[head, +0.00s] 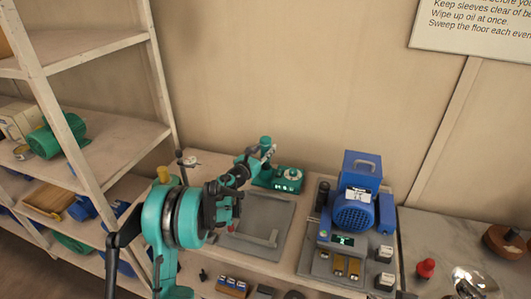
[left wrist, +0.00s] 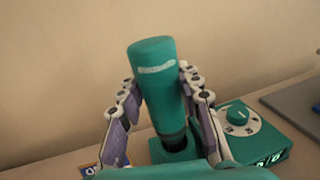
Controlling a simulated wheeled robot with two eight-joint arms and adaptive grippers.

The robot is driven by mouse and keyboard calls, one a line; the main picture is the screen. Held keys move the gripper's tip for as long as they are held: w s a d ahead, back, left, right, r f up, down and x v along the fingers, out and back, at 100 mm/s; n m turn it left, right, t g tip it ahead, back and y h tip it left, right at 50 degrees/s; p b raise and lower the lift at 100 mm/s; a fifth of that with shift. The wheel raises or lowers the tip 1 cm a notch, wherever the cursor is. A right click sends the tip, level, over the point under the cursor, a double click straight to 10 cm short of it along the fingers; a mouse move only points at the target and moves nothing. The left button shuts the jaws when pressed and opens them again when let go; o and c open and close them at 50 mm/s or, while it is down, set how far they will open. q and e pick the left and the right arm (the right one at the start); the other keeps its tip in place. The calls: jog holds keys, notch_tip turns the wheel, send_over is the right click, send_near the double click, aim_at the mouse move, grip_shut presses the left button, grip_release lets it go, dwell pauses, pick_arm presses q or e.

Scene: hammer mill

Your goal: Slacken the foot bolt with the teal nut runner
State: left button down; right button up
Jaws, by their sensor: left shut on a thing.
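The teal nut runner (left wrist: 158,85) stands nearly upright between the fingers of my left gripper (left wrist: 160,100), which is shut on its body. Its dark lower end meets the socket of a teal base unit (left wrist: 240,130) with a dial; I cannot tell whether it is fully seated. In the head view the nut runner (head: 266,143) shows above the base unit (head: 288,179), with my left gripper (head: 258,158) at it. The blue mill (head: 357,205) stands to the right on a grey plate. I cannot make out the foot bolt. My right gripper is not in view.
A grey tray (head: 258,222) lies between my left arm and the mill. Brass-coloured parts (head: 346,267) and small dark blocks sit before the mill. A red-topped item (head: 426,268) stands at right. Shelves (head: 100,130) rise at left.

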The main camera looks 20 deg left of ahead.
aim_at(263, 141)
pick_arm(q)
jog(key=shift+r+p, duration=0.35)
jog(key=shift+r, duration=0.4)
notch_tip(263, 141, up, 3)
jog(key=shift+p, duration=0.65)
jog(key=s+d+r+p, duration=0.2)
jog(key=d+r, duration=0.4)
jog(key=d, duration=0.5)
jog(key=shift+s+d+r+p, duration=0.2)
jog(key=shift+p, duration=0.5)
